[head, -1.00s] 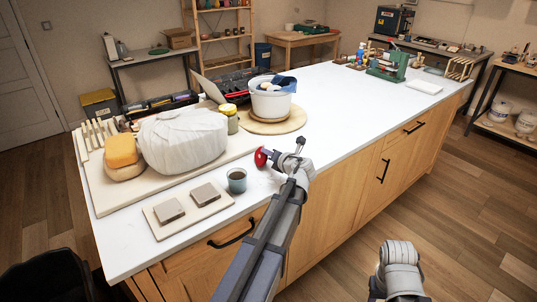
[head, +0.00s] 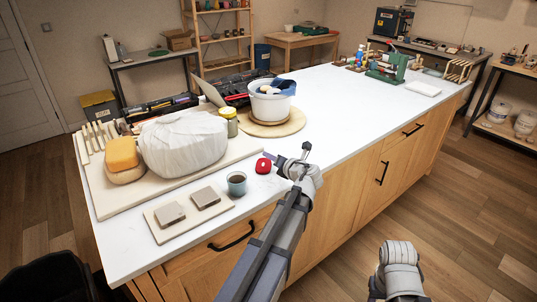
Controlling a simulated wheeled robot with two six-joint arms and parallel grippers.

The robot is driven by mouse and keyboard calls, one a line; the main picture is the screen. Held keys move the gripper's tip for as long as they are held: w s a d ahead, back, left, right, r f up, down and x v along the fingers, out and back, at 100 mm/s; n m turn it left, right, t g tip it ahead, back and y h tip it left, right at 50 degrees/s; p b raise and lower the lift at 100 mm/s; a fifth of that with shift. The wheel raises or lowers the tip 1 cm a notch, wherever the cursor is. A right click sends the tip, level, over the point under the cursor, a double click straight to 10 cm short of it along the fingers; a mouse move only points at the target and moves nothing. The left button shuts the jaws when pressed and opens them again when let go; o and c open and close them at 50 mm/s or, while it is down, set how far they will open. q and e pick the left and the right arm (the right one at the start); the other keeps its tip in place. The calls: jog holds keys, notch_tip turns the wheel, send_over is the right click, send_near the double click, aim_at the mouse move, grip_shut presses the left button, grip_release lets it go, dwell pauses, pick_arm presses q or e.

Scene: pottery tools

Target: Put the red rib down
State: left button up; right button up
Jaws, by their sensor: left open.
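A pale board (head: 188,213) with two grey-brown blocks lies left of the cup. A cloth-covered lump (head: 183,143) and a jar (head: 229,121) stand behind. A white bucket (head: 271,104) sits on a round wooden board.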

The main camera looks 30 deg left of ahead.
pick_arm(q)
jog(key=p+v, duration=0.2)
jog(key=v, duration=0.6)
jog(key=shift+s+d+r, duration=0.1)
jog(key=shift+s+d, duration=0.05)
jog(key=shift+d, duration=0.1)
jog(key=s+d+f+n+g+h, duration=0.3)
jog(key=s+d+f+n+h, duration=0.2)
jog(key=s+d+n, duration=0.5)
jog(key=s+d+f+n+g+h, duration=0.4)
jog(key=s+d+f+n, duration=0.6)
jog(key=d+n, duration=0.7)
jog(key=shift+s+n+g+h, duration=0.3)
jog(key=shift+s+n+h, duration=0.45)
jog(key=shift+h, duration=0.35)
jog(key=shift+d+f, duration=0.1)
